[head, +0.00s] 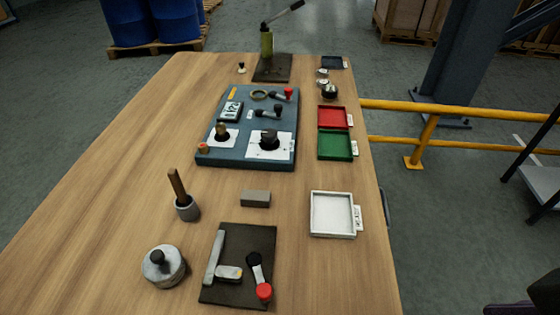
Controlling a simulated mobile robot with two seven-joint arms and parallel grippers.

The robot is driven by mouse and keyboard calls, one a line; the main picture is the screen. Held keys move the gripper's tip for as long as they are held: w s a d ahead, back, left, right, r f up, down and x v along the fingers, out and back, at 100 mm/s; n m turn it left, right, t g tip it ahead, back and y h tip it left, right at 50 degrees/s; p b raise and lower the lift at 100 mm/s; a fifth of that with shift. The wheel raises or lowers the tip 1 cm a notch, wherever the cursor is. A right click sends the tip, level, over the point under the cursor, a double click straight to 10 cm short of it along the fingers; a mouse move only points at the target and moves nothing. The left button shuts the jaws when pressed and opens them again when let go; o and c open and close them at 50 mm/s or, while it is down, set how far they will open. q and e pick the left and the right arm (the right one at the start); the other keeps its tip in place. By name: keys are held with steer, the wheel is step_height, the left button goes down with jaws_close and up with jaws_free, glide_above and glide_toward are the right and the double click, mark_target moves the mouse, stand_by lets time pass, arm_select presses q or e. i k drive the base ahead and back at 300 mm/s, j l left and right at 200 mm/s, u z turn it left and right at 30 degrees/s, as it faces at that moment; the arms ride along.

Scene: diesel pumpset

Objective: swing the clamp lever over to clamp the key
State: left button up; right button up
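A dark fixture plate (238,292) lies near the front of the table. On it, a clamp lever (259,275) runs from a black round end toward a red knob at the front right. A pale upright-edged bar (214,257) stands along the plate's left side. A short pale piece with a brownish end, which looks like the key (229,272), lies between that bar and the lever. The lever appears apart from this piece, to its right.
A round metal pot with a black knob (164,266) and a wooden-handled tool in a cup (184,197) stand left. A grey block (256,198) and white tray (332,214) lie behind the plate. A blue board (247,150) with parts is farther back. The table's left side is clear.

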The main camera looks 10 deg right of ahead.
mark_target(264, 289)
steer(key=k, duration=0.15)
steer(key=l+u, duration=0.25)
steer(key=u, duration=0.15)
steer(key=l+u, duration=0.25)
steer(key=u, duration=0.15)
steer(key=l+u, duration=0.2)
steer(key=u, duration=0.2)
